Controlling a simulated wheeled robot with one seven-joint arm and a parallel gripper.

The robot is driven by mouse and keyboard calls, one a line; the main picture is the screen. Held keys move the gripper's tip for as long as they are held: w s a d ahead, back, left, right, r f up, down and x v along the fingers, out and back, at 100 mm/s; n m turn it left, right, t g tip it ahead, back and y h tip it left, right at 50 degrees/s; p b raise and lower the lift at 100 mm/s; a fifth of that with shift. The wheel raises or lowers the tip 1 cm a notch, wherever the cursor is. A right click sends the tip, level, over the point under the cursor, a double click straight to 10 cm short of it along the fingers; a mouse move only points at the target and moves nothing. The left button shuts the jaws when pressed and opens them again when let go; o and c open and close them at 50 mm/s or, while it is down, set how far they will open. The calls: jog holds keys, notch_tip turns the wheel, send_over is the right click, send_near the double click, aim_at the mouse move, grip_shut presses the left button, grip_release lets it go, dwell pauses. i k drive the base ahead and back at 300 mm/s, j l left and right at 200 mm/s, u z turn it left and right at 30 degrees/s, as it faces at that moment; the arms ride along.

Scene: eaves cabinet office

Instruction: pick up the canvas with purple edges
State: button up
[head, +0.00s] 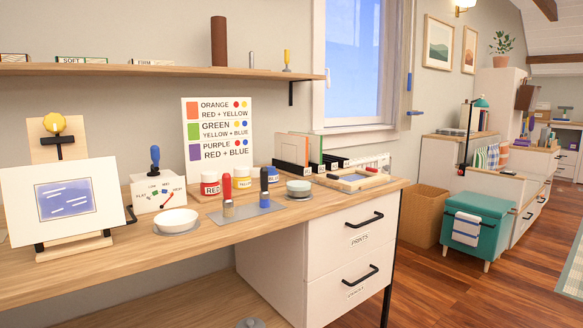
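No canvas with clearly purple edges shows. A black rack (290,168) on the desk holds thin upright boards or canvases; an orange-edged one (293,148) and a green-edged one (318,147) can be made out. Any purple edge there is hidden or too small to tell. A white canvas (95,190) with a blue-purple painted patch stands on a small wooden easel at the left; its own edges look white. My gripper is not in view.
The desk (120,270) holds a white bowl (175,220), paint jars (210,183), upright tools, a switch box (158,192) and a wooden frame (350,180). A colour-mixing chart (217,128) stands behind. A shelf (150,69) hangs above. Floor (420,290) is open at right.

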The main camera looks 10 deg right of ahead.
aim_at(45, 202)
jog(key=l, duration=0.5)
jog(key=i+u, duration=0.1)
jog(key=u, duration=0.3)
jog(key=i+l+u, duration=0.15)
jog(key=u, duration=0.25)
jog(key=i+l+u, duration=0.1)
jog(key=u, duration=0.3)
